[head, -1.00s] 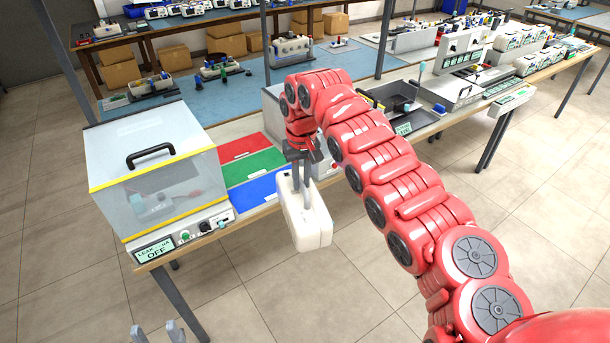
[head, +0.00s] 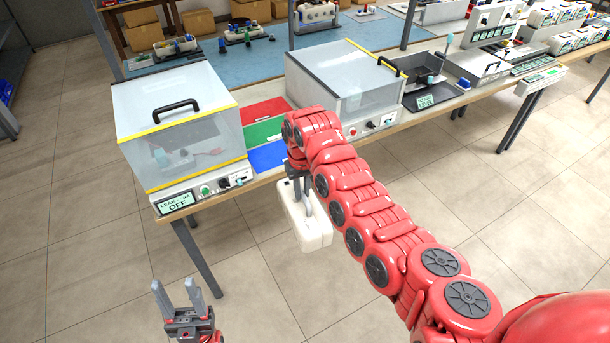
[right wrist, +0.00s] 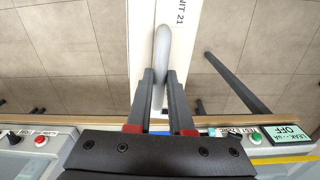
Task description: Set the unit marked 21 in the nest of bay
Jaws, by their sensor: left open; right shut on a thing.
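My right gripper (head: 300,186) is shut on the handle of the white unit (head: 318,232), which hangs in the air in front of the bench. In the right wrist view my fingers (right wrist: 160,75) close on the grey handle (right wrist: 162,45), and the unit's label (right wrist: 181,10) reads "NIT 21", its start cut off. My left gripper (head: 176,290) is open and empty, low at the front. A bay (head: 180,107) with a clear, yellow-edged hood stands at the bench's left end, its hood down. A blue-grey fixture with a red lead shows dimly inside. Its display (head: 175,203) reads "LEAK -uA OFF".
A second clear-hooded bay (head: 345,80) stands to the right, its hood down. Red (head: 266,110), green (head: 263,132) and blue (head: 268,157) mats lie between the bays. The floor in front is clear.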

